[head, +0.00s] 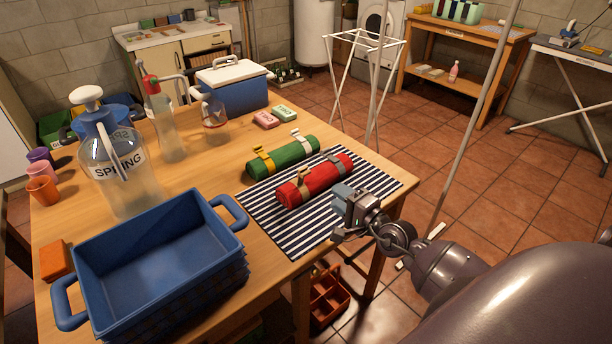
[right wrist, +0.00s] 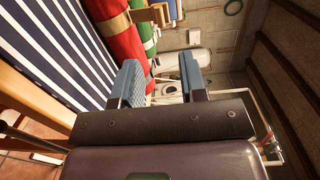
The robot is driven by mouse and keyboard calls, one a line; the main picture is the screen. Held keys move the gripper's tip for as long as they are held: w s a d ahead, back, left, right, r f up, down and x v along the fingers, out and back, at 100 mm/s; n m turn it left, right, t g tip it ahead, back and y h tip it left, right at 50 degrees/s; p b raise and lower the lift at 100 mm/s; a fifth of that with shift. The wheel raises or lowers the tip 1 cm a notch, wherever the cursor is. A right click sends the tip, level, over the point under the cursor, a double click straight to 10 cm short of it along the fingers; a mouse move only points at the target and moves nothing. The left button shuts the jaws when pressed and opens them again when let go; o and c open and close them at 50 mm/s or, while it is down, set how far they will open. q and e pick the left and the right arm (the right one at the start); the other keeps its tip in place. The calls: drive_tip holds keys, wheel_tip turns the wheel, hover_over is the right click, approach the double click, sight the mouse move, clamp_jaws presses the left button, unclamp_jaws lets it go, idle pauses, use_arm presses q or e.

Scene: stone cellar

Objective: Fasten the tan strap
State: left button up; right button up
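A red roll (head: 325,177) lies on a striped mat (head: 285,229) on the wooden table. The tan strap (head: 303,188) goes around its left part, with a loose-looking end standing up on top; I cannot tell how its buckle sits. A grey strap (head: 338,167) goes around the roll's right part. In the right wrist view the red roll (right wrist: 129,42) shows with a tan band (right wrist: 114,25). My right gripper (head: 344,195) is open and empty, right of the roll and apart from the tan strap; its two blue-padded fingers show in the right wrist view (right wrist: 160,80). My left gripper is out of view.
A green roll (head: 285,157) with yellow and white straps lies just behind the red one. A blue crate (head: 160,262) stands at the front left. Spray bottles, a cooler (head: 235,90) and soaps (head: 266,120) stand farther back. The mat's front is clear.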

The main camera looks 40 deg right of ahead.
drive_tip(key=w+a, duration=0.1)
drive_tip(key=w, duration=1)
drive_tip(key=shift+a+f, duration=0.15)
clamp_jaws()
